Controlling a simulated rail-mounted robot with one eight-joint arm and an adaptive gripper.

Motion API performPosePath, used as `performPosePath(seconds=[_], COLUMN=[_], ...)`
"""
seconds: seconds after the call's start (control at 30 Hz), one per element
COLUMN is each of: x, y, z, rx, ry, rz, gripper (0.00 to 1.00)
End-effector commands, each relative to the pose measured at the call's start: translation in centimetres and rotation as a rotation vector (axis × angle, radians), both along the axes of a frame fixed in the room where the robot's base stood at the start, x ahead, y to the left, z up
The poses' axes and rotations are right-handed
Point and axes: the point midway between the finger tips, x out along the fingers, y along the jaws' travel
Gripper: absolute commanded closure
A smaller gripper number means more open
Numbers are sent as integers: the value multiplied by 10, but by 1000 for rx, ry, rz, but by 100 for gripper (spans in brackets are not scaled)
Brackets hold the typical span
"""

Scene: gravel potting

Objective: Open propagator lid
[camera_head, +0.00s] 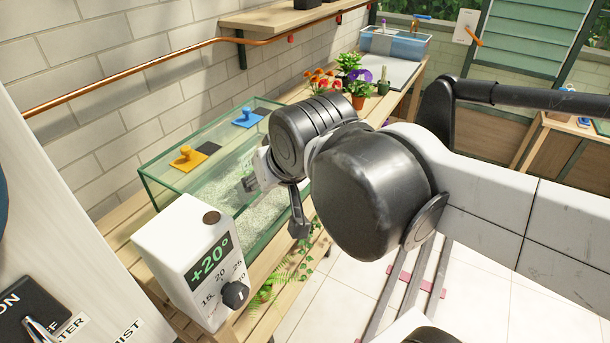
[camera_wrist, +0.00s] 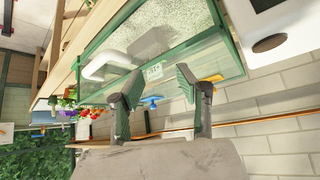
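The glass propagator (camera_head: 165,203) with green edges stands on the wooden bench and also shows in the wrist view (camera_wrist: 228,58). Its clear lid carries a yellow knob (camera_head: 187,156) and a blue knob (camera_head: 246,114), and looks closed. In the head view, my gripper (camera_head: 273,206) is beside the propagator's front side. My wrist hides part of the propagator there.
A white thermostat box (camera_head: 185,250) reading +20° stands at the propagator's near end. Flowers (camera_head: 322,80) and potted plants stand beyond its far end, with a water tank (camera_head: 397,43) behind. A brick wall and copper pipe (camera_head: 120,86) run along the back. Ferns (camera_head: 283,283) hang below.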

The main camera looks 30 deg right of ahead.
Motion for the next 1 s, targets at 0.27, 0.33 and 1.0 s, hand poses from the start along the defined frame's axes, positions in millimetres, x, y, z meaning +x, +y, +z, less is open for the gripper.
performPosePath(seconds=[0.27, 0.33, 1.0], x=[54, 68, 106], y=[-4, -6, -129], z=[43, 53, 12], rx=[59, 78, 383], ry=[-83, -103, 53], rz=[-109, -139, -475], gripper=[66, 66, 66])
